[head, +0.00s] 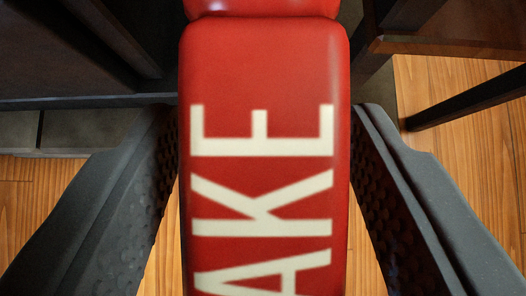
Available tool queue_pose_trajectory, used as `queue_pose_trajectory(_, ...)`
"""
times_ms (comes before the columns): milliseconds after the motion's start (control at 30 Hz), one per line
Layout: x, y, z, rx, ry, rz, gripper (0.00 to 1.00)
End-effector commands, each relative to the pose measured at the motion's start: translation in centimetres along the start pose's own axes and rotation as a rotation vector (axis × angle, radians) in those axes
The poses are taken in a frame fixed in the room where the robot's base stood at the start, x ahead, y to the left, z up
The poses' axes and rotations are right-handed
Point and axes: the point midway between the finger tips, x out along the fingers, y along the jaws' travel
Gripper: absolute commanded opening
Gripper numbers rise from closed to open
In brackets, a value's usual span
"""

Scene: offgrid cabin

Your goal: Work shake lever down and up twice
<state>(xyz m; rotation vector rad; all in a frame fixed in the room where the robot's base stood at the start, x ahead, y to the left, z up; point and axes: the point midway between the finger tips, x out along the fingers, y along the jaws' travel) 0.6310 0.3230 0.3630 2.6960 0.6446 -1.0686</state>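The red shake lever (262,75) fills the middle of the head view, with large cream letters "AKE" showing and the rest of the word cut off at the bottom edge. Its far end meets another rounded red part at the top edge. My gripper (265,125) has one dark textured finger on each side of the lever. The fingers are spread apart, with the lever between them. The left fingertip is very near the lever's left side, and the right fingertip is close to its right side. I cannot tell whether either finger touches it.
Dark panels (75,50) stand at the upper left. A dark brown wooden piece of furniture (450,28) with a thin leg (465,100) is at the upper right. The wooden plank floor (465,150) shows below on both sides.

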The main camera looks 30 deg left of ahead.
Motion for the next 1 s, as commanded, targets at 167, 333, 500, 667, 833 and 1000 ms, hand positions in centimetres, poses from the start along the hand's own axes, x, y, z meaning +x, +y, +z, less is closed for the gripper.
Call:
queue_pose_trajectory(167,-0.1,0.0,0.0,0.000,0.000,0.000,0.49)
queue_pose_trajectory(333,-1.1,0.0,0.0,0.000,-0.001,0.000,0.49)
queue_pose_trajectory(500,-3.4,0.1,-0.2,-0.001,-0.001,0.000,0.49)
queue_pose_trajectory(667,-5.9,0.1,-0.1,0.000,0.000,0.001,0.49)
queue_pose_trajectory(833,-8.7,0.1,-0.1,-0.001,-0.002,0.001,0.49)
queue_pose_trajectory(1000,-11.2,0.1,0.1,0.000,-0.004,0.001,0.49)
